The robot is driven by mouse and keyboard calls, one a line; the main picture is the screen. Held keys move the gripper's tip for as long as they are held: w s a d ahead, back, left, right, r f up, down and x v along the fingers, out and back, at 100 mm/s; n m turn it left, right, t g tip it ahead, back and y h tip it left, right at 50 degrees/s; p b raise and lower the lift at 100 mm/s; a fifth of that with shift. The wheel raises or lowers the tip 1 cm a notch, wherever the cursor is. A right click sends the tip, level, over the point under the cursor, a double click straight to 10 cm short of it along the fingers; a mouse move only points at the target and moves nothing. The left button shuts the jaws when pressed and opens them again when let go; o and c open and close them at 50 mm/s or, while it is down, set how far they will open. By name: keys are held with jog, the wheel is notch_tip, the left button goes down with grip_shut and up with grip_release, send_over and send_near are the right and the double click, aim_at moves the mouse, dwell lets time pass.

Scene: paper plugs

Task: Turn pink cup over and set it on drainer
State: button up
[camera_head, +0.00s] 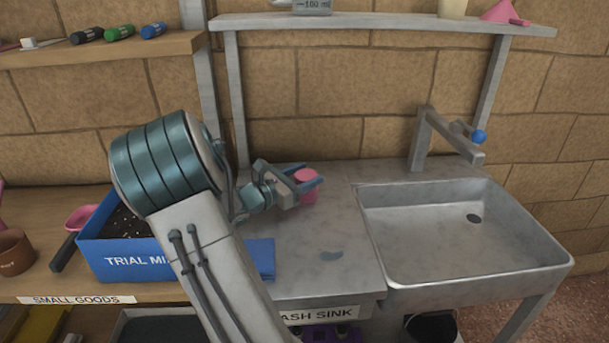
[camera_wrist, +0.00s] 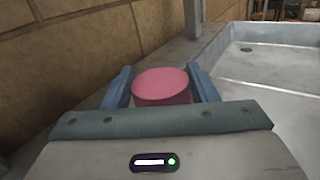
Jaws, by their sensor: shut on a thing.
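The pink cup (camera_head: 306,187) is between the two blue-grey fingers of my gripper (camera_head: 311,182), over the left metal worktop beside the sink. In the wrist view the cup (camera_wrist: 162,88) shows a flat, closed-looking pink face, with a finger on either side; this looks like its base facing up. My gripper (camera_wrist: 159,70) is shut on the cup. The fingers hide part of its sides, and its lower edge is hidden, so I cannot tell whether it touches the surface. The grey metal draining surface (camera_head: 338,222) lies left of the basin.
The sink basin (camera_head: 455,235) is to the right, with a blue-ended tap (camera_head: 450,137) behind it. A shelf (camera_head: 380,23) runs above. A blue box (camera_head: 125,253) stands left, and a blue cloth (camera_head: 262,257) lies near the front.

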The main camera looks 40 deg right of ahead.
jog(key=o, duration=1.1)
jog(key=r, duration=0.3)
jog(key=r+p, duration=0.1)
jog(key=shift+s+d+r, duration=0.15)
jog(key=shift+s+r, duration=0.2)
jog(key=s+d+r, duration=0.1)
jog(key=s+r, duration=0.1)
jog(key=s, duration=0.1)
jog(key=s+d+r, duration=0.1)
jog(key=s+r, duration=0.1)
jog(key=s, duration=0.2)
jog(key=s+d+r+p, duration=0.1)
jog(key=s+r, duration=0.1)
jog(key=s, duration=0.1)
jog(key=shift+s+d+r, duration=0.1)
jog(key=shift+s+d, duration=0.05)
jog(key=shift+d, duration=0.15)
